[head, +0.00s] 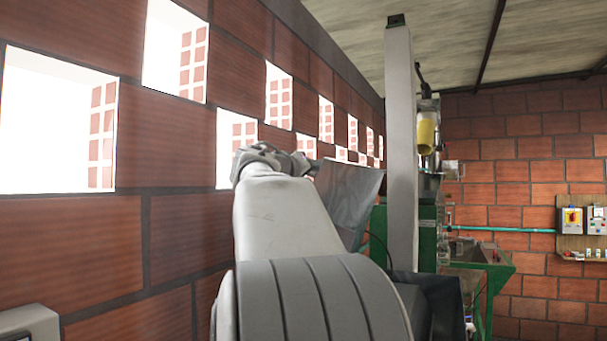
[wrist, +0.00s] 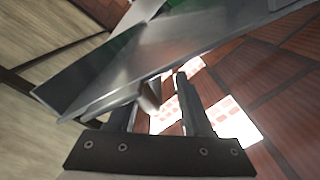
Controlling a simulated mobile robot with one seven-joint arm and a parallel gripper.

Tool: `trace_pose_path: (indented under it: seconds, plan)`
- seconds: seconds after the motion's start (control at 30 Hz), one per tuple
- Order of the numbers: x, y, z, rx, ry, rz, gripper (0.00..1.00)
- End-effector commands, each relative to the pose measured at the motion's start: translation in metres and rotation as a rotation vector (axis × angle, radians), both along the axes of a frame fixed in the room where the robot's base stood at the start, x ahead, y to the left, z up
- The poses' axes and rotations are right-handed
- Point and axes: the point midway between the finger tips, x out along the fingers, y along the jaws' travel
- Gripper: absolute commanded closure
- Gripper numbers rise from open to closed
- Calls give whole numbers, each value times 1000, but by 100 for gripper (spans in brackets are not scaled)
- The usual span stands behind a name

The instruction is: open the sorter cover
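A grey sheet-metal panel, which looks like the sorter cover (head: 348,192), stands tilted just right of the end of my arm in the head view. In the wrist view the panel (wrist: 125,68) crosses the upper part of the picture, with its lower edge close to my fingertips. My gripper (wrist: 157,98) has its two fingers apart with a gap between them. The left fingertip meets or overlaps the panel's edge; I cannot tell if it touches. A small blurred brownish piece lies by that fingertip.
A brick wall (head: 150,235) with bright openings runs close along the left of my arm. A grey post (head: 400,150) stands to the right of the panel. Behind it are green machinery (head: 428,225) and a yellow cylinder (head: 427,134). A switch panel (head: 580,222) hangs at far right.

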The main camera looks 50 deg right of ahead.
Motion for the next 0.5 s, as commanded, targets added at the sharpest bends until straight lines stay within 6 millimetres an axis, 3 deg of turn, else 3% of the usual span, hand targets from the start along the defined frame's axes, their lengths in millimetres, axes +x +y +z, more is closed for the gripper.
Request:
trace_pose_path:
  seconds: [0.3,0.5]
  plan:
    - [-3,3,2,-4,-3,-3,50]
    - [-11,32,0,-6,-6,2,50]
